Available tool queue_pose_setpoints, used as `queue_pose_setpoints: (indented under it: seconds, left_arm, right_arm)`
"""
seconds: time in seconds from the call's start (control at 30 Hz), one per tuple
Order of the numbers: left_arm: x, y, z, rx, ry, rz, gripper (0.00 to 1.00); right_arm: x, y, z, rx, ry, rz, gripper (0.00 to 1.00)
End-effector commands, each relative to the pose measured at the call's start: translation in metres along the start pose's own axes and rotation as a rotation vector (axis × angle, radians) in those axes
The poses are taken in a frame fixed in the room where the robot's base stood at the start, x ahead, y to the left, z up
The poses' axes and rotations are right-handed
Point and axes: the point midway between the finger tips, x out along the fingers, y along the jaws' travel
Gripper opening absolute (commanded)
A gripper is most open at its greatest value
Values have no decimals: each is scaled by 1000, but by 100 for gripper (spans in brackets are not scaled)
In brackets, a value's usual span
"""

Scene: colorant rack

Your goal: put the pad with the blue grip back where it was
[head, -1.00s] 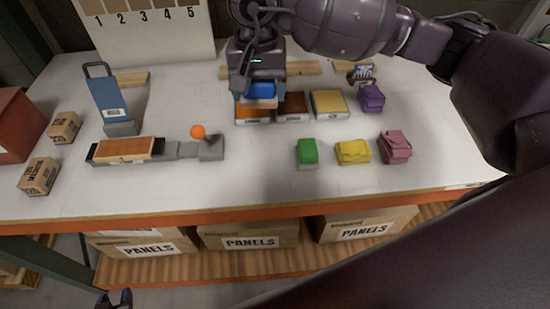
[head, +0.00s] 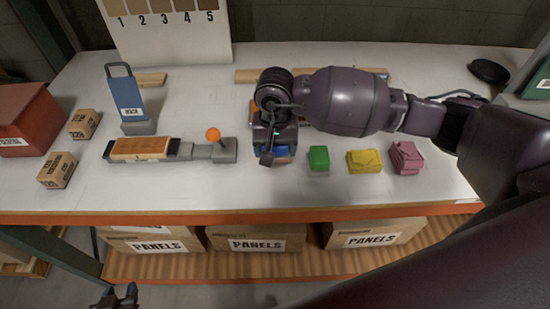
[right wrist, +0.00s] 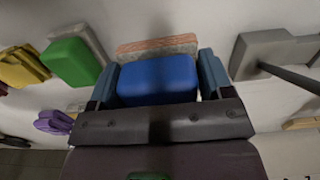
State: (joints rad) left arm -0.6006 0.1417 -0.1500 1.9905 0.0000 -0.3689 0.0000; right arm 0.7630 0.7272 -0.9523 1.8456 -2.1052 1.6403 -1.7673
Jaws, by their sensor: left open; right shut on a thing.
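My right gripper (head: 272,157) is shut on the blue grip (right wrist: 157,80) of a pad. The pad's reddish-tan underside (right wrist: 157,46) shows beyond the grip in the right wrist view. In the head view only a little of the blue grip (head: 281,151) shows under the gripper. The pad is just left of the green-grip pad (head: 318,157), in line with the yellow pad (head: 364,160) and the pink pad (head: 406,158). I cannot tell whether it touches the table. My left gripper (head: 118,297) is open and empty at the bottom left, below the table edge.
A grey fixture with an orange-knobbed lever (head: 213,135) and a brown panel (head: 140,146) lies to the left. A blue handled block (head: 126,97) and small boxes (head: 83,124) stand further left. My right arm hides the trays behind. The white table (head: 230,192) is clear in front.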

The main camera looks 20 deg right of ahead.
Motion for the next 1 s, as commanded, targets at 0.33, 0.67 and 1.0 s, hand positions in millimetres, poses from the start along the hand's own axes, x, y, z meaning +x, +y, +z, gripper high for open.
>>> queue_pose_setpoints:
  seconds: [0.33, 0.67, 1.0]
  left_arm:
    - [0, 0, -4, 0, 5, 1, 43]
    - [-1, 0, -4, 0, 4, 1, 43]
    - [-1, 0, 4, -1, -7, -1, 43]
  right_arm:
    - [26, 0, 1, 1, -3, 0, 51]
    - [50, 0, 0, 0, 1, -1, 51]
    - [53, 0, 0, 0, 1, 0, 78]
